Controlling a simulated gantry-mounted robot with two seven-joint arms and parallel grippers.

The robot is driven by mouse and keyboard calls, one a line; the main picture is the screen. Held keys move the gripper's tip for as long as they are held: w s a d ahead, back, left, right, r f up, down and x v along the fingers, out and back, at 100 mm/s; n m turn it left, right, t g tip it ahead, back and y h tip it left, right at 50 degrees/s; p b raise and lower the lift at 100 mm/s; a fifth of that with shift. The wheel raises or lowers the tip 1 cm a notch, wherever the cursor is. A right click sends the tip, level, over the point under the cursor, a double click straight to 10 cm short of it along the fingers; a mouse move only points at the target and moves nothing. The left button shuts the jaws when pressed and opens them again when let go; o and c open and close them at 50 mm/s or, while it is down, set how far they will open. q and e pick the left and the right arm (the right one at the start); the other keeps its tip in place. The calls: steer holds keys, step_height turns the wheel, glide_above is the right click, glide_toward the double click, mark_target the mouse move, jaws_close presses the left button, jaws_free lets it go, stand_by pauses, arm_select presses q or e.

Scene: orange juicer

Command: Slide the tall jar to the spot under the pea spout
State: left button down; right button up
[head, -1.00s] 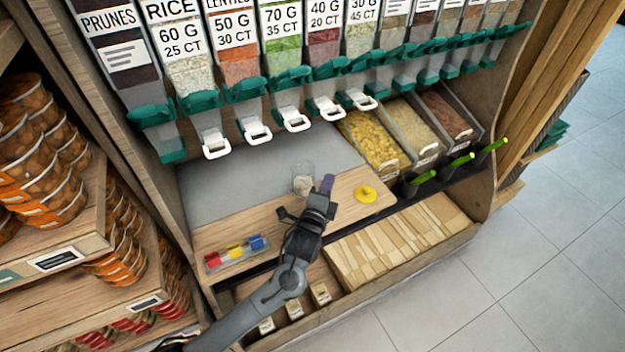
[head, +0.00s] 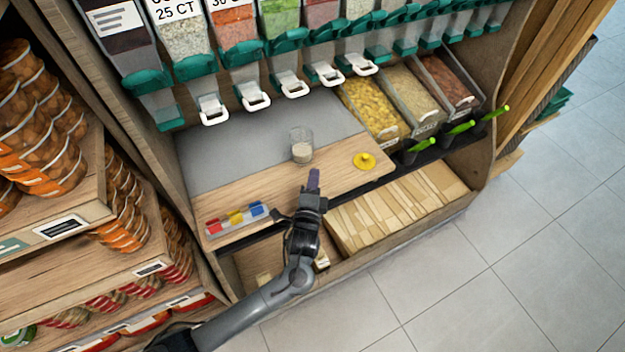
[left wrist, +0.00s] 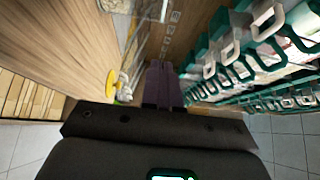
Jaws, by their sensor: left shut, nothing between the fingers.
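The tall jar (head: 301,144) is clear glass with pale contents low inside. It stands upright near the front edge of the grey surface, by the wooden strip. The pea spout (head: 292,85) is the white-lipped one below the green pea bin (head: 281,14), farther back than the jar. My left gripper (head: 314,179) is shut and empty, its purple fingertips in front of the jar and apart from it. The left wrist view shows the closed fingers (left wrist: 162,85); I cannot make out the jar surely there. My right gripper is not in view.
A yellow lid-like disc (head: 364,160) lies on the wooden strip (head: 338,168) right of the jar. A tray of coloured blocks (head: 237,219) lies at the strip's left. Open bins with green-handled scoops (head: 424,144) stand right. The grey surface (head: 235,147) behind the jar is clear.

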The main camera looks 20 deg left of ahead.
arm_select(q)
steer(key=b, duration=0.2)
glide_toward(310, 141)
steer(key=w+d, duration=0.2)
steer(key=w, duration=0.1)
steer(key=w+a, duration=0.1)
steer(key=w+a+b, duration=0.1)
steer(key=a, duration=0.1)
steer(key=shift+w+a, duration=0.15)
steer(key=shift+w, duration=0.15)
